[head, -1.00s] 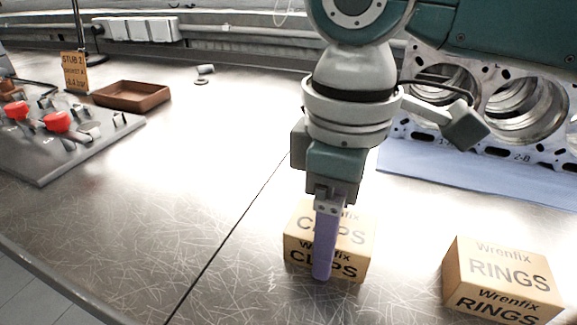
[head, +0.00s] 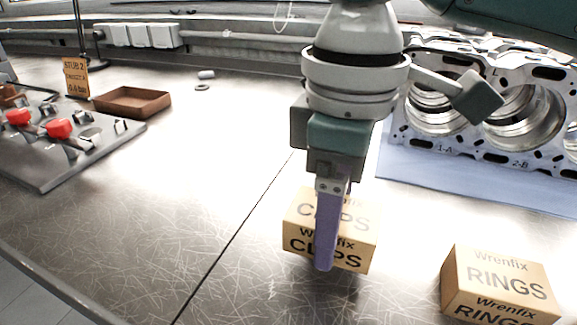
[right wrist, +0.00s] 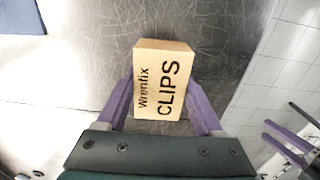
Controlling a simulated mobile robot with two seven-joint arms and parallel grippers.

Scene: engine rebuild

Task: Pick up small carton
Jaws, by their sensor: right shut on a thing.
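The small carton is a tan box marked Wrenfix CLIPS (head: 298,228), at the centre of the head view. My right gripper (head: 325,262) is shut on it from above, with a purple finger across its front face. The carton is level and held slightly above the bench, with a dark shadow under it. In the right wrist view the carton (right wrist: 162,85) sits between the two purple fingers of my right gripper (right wrist: 164,108). My left gripper (right wrist: 284,146) shows only at the lower right of the right wrist view, its purple fingers apart and empty.
A tan RINGS carton (head: 500,282) stands to the right. An engine block (head: 470,120) lies on a blue mat (head: 400,171) at the back right. A brown tray (head: 132,102) and a plate with red knobs (head: 45,165) are at left. The bench's left middle is clear.

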